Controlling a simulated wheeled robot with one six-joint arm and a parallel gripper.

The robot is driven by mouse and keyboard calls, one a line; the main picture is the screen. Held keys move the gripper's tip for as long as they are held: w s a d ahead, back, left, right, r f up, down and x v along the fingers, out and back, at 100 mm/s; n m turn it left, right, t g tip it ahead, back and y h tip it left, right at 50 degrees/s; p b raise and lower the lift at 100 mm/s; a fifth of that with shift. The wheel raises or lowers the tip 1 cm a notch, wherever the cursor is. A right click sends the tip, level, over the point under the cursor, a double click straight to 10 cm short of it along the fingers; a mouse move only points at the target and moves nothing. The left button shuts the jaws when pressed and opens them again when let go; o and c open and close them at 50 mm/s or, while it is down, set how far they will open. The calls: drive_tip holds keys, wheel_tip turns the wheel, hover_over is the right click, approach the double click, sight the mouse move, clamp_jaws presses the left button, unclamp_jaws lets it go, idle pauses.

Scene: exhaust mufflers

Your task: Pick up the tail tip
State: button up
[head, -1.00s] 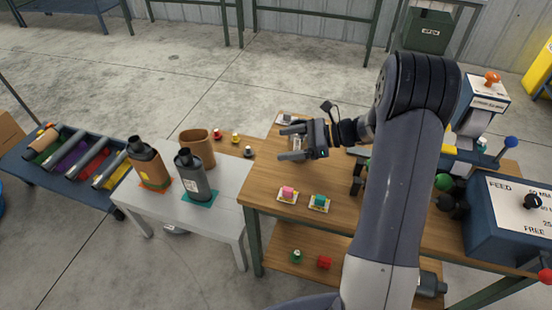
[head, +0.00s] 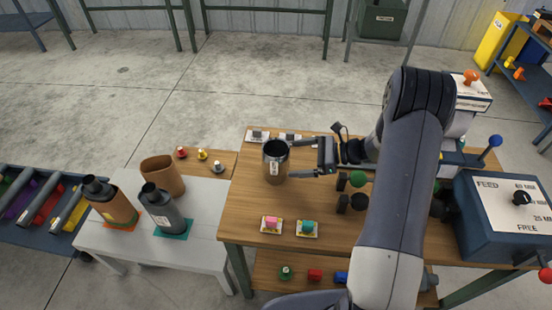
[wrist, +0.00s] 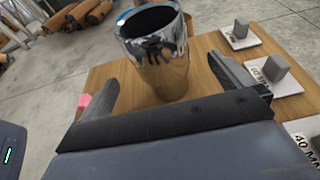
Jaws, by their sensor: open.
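The tail tip (head: 275,167) is a shiny chrome, open-topped tube with a dark inside and a small label. It stands upright on the wooden table, near its left part. It also shows in the wrist view (wrist: 160,60), ahead of my fingers. My gripper (head: 291,159) points left at the tail tip with its fingers apart. The fingertips are at the tip's right side, one towards the back and one towards the front. In the wrist view my gripper (wrist: 170,88) has nothing held between its fingers. I cannot tell whether a finger touches the tip.
Cards with small grey blocks (wrist: 270,75) lie behind the tip. A white table (head: 205,235) with canisters stands left. A blue machine (head: 500,220) stands right.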

sight(276, 159)
drive_tip(key=shift+p+x, duration=0.55)
drive_tip(key=shift+x, duration=3.25)
drive_tip(key=shift+r, duration=0.1)
drive_tip(key=shift+c, duration=0.2)
drive_tip(key=c, duration=0.9)
drive_tip(key=shift+c, duration=0.6)
drive_tip(key=shift+r, duration=0.15)
